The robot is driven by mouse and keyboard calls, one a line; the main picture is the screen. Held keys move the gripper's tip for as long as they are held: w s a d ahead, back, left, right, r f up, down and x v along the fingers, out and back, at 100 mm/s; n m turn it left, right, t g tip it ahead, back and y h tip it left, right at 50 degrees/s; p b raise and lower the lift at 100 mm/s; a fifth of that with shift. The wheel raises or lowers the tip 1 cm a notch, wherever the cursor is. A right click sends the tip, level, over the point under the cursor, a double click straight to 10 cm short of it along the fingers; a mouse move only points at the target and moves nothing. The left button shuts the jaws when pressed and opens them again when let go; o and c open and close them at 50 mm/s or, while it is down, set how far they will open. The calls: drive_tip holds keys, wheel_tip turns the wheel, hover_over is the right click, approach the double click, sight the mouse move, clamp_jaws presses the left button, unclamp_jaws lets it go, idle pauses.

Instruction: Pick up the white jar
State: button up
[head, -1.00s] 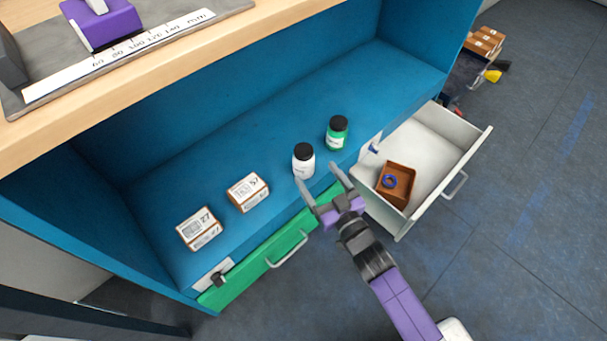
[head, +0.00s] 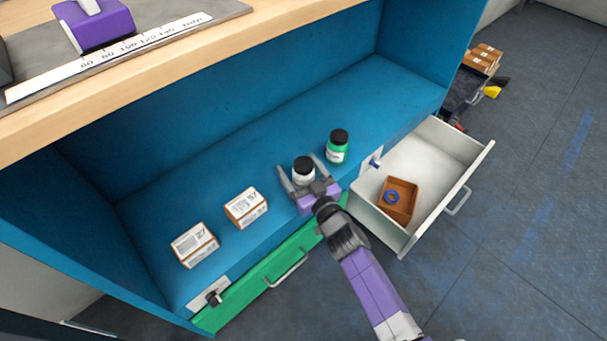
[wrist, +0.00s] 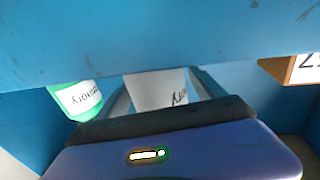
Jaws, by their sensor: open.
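The white jar (head: 303,172) with a black lid stands upright on the blue shelf in the head view. My gripper (head: 305,176) is open, with one finger on each side of the jar. In the wrist view the jar (wrist: 158,90) shows between the two fingers, its label partly visible and its lower part hidden behind the gripper body. I cannot tell whether either finger touches it.
A green jar (head: 337,147) with a black lid stands close by on the right. Two labelled boxes, one nearer (head: 245,208) and one farther left (head: 194,245), sit on the shelf. An open white drawer (head: 440,165) holds a brown box (head: 401,203).

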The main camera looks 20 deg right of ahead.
drive_tip(key=c, duration=1.6)
drive_tip(key=shift+c, duration=0.2)
drive_tip(key=shift+r, duration=0.1)
wheel_tip(320, 180, up, 20)
drive_tip(key=p, duration=1.8)
